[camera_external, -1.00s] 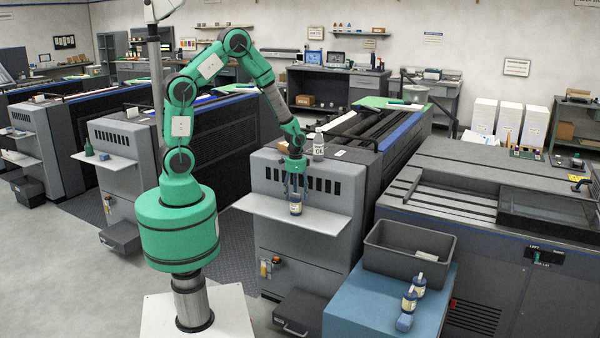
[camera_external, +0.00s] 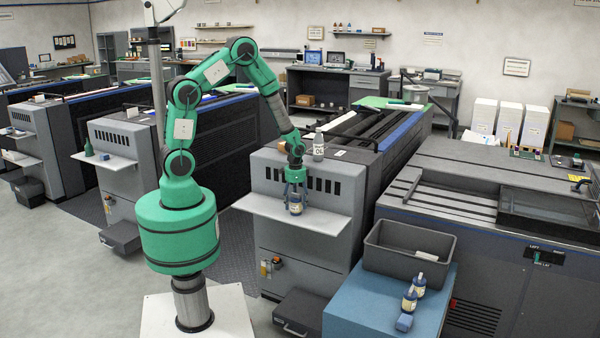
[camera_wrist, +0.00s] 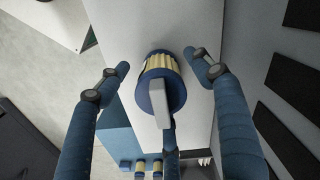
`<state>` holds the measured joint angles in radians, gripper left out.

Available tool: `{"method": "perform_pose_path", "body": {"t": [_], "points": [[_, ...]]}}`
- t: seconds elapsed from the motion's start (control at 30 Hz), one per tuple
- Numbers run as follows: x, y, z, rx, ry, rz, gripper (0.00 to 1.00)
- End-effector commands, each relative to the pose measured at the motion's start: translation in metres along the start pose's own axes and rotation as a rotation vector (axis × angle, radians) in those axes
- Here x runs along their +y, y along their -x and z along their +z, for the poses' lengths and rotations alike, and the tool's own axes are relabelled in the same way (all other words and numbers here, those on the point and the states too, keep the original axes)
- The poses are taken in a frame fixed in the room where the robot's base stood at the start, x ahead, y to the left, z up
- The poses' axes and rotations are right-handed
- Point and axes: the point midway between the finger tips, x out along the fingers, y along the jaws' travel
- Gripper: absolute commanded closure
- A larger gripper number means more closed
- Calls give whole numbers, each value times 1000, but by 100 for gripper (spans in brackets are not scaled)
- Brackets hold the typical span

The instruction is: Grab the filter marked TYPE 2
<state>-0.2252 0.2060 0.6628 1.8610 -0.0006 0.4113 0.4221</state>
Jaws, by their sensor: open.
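A filter (camera_external: 296,207) with blue ends and a cream pleated body stands on the white shelf (camera_external: 262,210) of the grey machine. In the wrist view the same filter (camera_wrist: 157,84) shows from above, with a grey tab on its blue top. Its marking cannot be read. My gripper (camera_external: 295,194) is open, its blue fingers spread around the filter's top; they also show in the wrist view (camera_wrist: 160,80), apart from the filter's sides. Two similar filters (camera_external: 409,299) (camera_external: 419,284) stand on the blue cabinet at the lower right, their markings unreadable.
A dark grey bin (camera_external: 408,252) and a small blue block (camera_external: 404,322) sit on the blue cabinet (camera_external: 365,305). A grey bottle (camera_external: 319,146) stands on top of the machine behind my gripper. The shelf left of the filter is clear.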

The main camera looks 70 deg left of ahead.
Motion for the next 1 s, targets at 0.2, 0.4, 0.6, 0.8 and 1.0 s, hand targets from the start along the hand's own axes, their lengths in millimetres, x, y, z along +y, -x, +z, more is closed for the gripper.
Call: {"method": "perform_pose_path", "body": {"t": [0.2, 0.4, 0.6, 0.8, 1.0], "points": [[0, 0, 0, 0, 0, 0, 50], [0, 0, 0, 0, 0, 0, 86], [0, 0, 0, 0, 0, 0, 87], [0, 5, 0, 0, 0, 0, 87], [0, 22, 0, 1, 0, -1, 87]]}}
